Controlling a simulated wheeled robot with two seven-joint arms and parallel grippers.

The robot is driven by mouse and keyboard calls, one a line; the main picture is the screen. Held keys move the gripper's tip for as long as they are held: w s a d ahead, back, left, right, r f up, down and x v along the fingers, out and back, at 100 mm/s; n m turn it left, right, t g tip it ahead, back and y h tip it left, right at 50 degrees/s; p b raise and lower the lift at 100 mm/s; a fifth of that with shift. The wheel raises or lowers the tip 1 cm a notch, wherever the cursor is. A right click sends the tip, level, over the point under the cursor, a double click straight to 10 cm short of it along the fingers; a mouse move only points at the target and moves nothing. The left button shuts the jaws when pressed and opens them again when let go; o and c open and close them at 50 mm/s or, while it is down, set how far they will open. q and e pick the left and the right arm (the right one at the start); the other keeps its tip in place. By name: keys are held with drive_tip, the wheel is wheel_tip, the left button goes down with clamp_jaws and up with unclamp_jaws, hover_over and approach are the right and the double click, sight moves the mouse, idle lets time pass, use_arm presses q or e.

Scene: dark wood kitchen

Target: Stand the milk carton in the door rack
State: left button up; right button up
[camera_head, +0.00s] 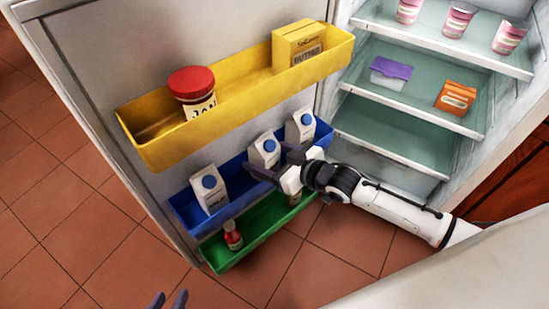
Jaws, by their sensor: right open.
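Three white milk cartons with blue caps stand in the blue door rack (233,184): one at the left (207,189), one in the middle (264,147) and one at the right (300,126). My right gripper (275,165) is open at the middle carton, its fingers spread by that carton's lower part. It hides part of the carton and rack, and I cannot tell whether it touches the carton. My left gripper (168,300) shows only its two fingertips at the bottom edge, apart, with nothing seen between them.
The yellow rack (236,98) above holds a red-lidded jam jar (193,90) and a butter box (298,46). The green rack (255,230) below holds a red bottle (232,236) and a partly hidden item. Fridge shelves (390,138) are at right; the lowest looks empty.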

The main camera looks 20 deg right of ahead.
drive_tip(key=p+v, duration=0.3)
drive_tip(key=v, duration=0.8)
drive_tip(key=s+a+f+m+g+h, duration=0.1)
drive_tip(key=s+f, duration=0.3)
drive_tip(key=s, duration=0.4)
drive_tip(key=s+a+f+m+g+h, duration=0.2)
drive_tip(key=s+a+f, duration=0.2)
drive_tip(key=s, duration=0.4)
drive_tip(key=shift+s+a+f, duration=0.3)
drive_tip(key=shift+a+f, duration=0.05)
drive_tip(key=shift+f, duration=0.05)
